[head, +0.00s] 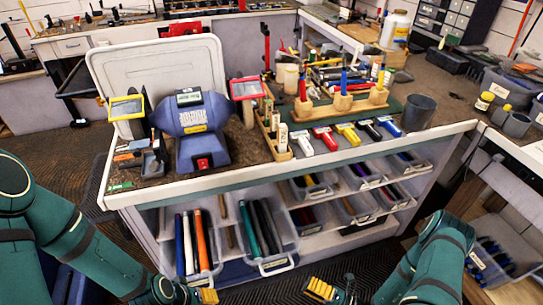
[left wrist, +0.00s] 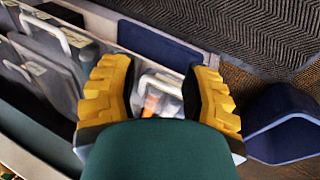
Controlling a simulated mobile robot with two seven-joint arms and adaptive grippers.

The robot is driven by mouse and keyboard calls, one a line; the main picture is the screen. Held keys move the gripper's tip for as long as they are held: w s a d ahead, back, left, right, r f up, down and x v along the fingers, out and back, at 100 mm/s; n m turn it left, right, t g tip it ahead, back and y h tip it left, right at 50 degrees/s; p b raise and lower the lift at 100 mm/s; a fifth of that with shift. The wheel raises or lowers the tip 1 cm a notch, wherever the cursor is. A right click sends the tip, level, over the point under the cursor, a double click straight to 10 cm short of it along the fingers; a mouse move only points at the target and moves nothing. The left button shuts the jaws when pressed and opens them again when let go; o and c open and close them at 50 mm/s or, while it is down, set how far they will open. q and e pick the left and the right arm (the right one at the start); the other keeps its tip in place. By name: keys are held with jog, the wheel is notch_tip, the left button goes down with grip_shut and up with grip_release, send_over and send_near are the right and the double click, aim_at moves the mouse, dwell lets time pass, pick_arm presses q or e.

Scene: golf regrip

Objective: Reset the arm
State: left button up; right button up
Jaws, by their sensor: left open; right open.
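My right gripper (head: 328,291) shows at the bottom of the head view, low in front of the workbench. Its yellow fingers are partly cut off by the frame edge, and I see nothing held in it. My left gripper (head: 207,296) is at the bottom edge further left, mostly cut off and below the bench's lower bins. In the left wrist view its two yellow fingers (left wrist: 158,92) stand wide apart with nothing between them. Part of my own green arm covers the bottom middle of that view. Both grippers are apart from the bench.
The workbench (head: 300,170) holds a blue bench grinder (head: 190,128), a wooden tool rack (head: 340,104) and a row of coloured clamps. Clear bins (head: 276,262) with golf grips fill the shelves below. A wooden stand (head: 475,195) is at right. Dark matting (head: 50,155) lies at left.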

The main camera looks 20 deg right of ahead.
jog(key=shift+a, duration=0.1)
jog(key=s+a+r+n+g+h, duration=0.1)
jog(key=s+a+n+g+h, duration=0.25)
jog(key=n+g, duration=0.8)
jog(key=s+a+r+n+g+h, duration=0.1)
jog(key=s+a+n+g+h, duration=0.35)
jog(key=n, duration=1.15)
jog(key=w+a+r+n+t+h, duration=0.1)
jog(key=w+r+n+t, duration=0.1)
jog(key=w+n, duration=0.2)
jog(key=w+a+r+n+t+h, duration=0.1)
jog(key=w+n, duration=0.3)
jog(key=n, duration=0.5)
jog(key=shift+w+a+r+n+t+h, duration=0.3)
jog(key=shift+r+n+t+h, duration=0.1)
jog(key=shift+r+t, duration=0.4)
